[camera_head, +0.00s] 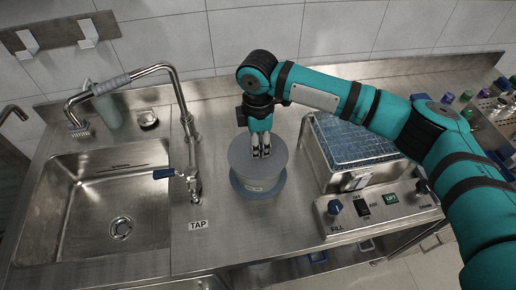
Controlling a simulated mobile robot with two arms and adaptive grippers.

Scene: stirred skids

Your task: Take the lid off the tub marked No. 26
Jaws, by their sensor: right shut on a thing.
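A round blue-grey tub (258,192) stands on the steel counter between the sink and the boxy machine. A small pale label is on its front, its writing too small to read. A wide round grey lid (242,155) is over the tub, and I cannot tell whether it rests on the rim or is a little above it. My right gripper (261,154) points down at the lid's middle and is shut on the lid. The fingers hide the part they grip. My left gripper is not in view.
A sink (95,205) with a tall tap (185,110) is at left. A machine with a blue mesh top (350,140) and a control panel (378,208) stands close right of the tub. Capped bottles are at far right. Bare counter lies in front of the tub.

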